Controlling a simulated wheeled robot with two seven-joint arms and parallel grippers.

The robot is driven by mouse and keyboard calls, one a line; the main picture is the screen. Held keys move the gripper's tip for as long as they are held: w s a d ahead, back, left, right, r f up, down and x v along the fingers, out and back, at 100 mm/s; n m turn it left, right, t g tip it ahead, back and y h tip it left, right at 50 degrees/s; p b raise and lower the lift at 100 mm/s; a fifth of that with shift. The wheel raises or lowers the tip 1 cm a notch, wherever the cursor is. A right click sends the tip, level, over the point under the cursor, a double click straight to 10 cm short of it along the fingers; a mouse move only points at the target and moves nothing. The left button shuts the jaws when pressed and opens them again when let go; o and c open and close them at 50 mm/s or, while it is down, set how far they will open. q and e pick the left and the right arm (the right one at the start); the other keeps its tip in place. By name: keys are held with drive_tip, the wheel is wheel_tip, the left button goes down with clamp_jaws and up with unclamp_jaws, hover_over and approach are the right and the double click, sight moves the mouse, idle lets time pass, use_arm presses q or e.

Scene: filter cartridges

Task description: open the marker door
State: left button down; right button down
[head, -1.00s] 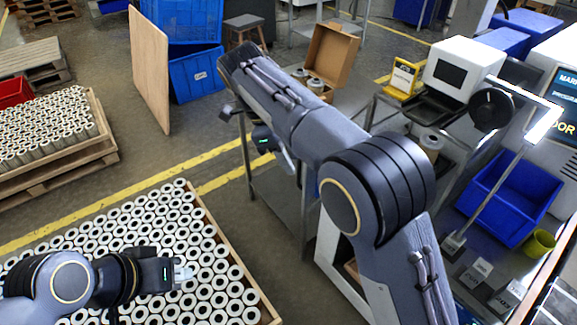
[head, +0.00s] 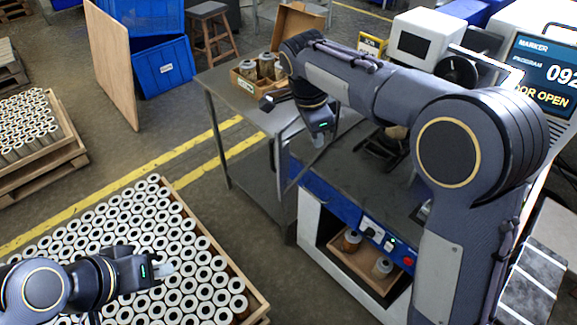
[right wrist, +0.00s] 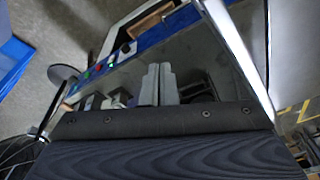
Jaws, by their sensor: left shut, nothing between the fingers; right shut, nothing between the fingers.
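The marker's screen (head: 545,75) at the right of the head view shows "MARKER", "PROGRAM 092" and "OOR OPEN", its left edge hidden by my arm. A bright bar (head: 515,77) shows beside the screen; I cannot tell whether it belongs to the door. My right arm hides most of the marker. My right gripper (head: 320,141) is shut and empty, pointing down above the machine's dark top. In the right wrist view its shut fingers (right wrist: 158,80) show in front of a dark surface, with a shiny metal bar (right wrist: 235,55) to their right. My left gripper (head: 165,268) is shut and empty over the cartridges.
Below my left gripper is a crate (head: 255,303) of many cartridges. A blue panel (head: 340,212) with buttons and a red knob (head: 408,260) fronts the bench, over a recess with jars. A metal table (head: 228,85) carries an open carton (head: 298,27). Floor between crate and table is clear.

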drive_tip(key=w+d+f+n+t, duration=0.3)
drive_tip(key=w+d+f+n, duration=0.1)
drive_tip(key=w+d+f, duration=0.25)
drive_tip(key=n+t+y+b, duration=0.4)
drive_tip(key=n+t+y, duration=0.3)
drive_tip(key=n+y, duration=1.25)
approach(280, 164)
drive_tip(key=w+a+h+p, duration=0.1)
drive_tip(key=a, duration=0.1)
drive_tip(key=w+a+r+n+h+p, duration=0.1)
drive_tip(key=a, duration=0.1)
drive_tip(key=w+a+r+n+h+p, duration=0.1)
drive_tip(key=shift+w+a+r, duration=0.15)
drive_tip(key=shift+a+r, duration=0.1)
drive_tip(key=shift+a, duration=0.15)
